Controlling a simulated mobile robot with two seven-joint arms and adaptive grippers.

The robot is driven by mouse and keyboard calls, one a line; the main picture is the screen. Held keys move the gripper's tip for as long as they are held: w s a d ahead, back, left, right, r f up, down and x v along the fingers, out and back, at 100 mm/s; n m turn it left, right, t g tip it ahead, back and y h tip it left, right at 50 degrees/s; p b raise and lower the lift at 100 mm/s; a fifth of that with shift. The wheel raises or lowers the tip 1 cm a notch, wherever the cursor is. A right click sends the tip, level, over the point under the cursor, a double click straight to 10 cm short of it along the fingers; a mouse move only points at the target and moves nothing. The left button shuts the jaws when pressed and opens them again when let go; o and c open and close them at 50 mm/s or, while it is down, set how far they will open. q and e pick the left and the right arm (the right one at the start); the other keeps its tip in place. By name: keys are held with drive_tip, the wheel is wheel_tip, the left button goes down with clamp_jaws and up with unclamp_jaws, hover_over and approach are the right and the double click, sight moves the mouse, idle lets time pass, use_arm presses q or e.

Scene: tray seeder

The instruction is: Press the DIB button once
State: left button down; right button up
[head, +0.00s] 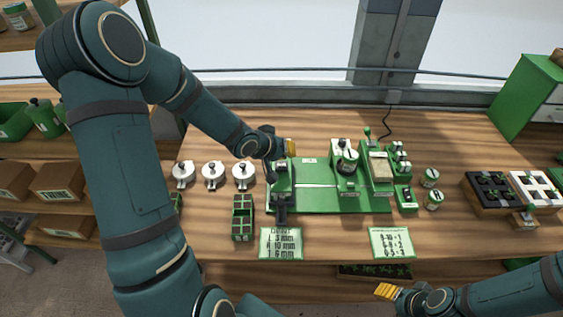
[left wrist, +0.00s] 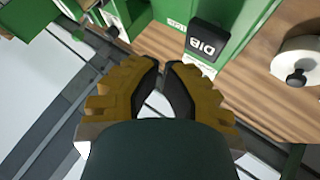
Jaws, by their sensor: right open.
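The DIB button (left wrist: 207,42) is a black key with white letters on a white base, upside down in the left wrist view. It sits just beyond and to the right of my left gripper's fingertips (left wrist: 166,66), with a visible space between. Those yellow fingers with black pads have their tips together, with nothing held. My right gripper (head: 388,291) is open and empty at the table's front edge, lower right.
Three white round pieces (head: 213,172) with dark knobs stand left of the seeder. A green divided box (head: 242,217) and a printed card (head: 281,243) are in front. Another card (head: 391,242) lies right. Black and white trays (head: 488,190) stand far right.

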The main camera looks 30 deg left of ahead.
sight(285, 165)
use_arm(q)
drive_tip(key=shift+r+p, duration=1.9)
drive_tip(key=shift+r, duration=0.15)
drive_tip(key=shift+f, duration=0.1)
drive_tip(key=shift+s, duration=0.1)
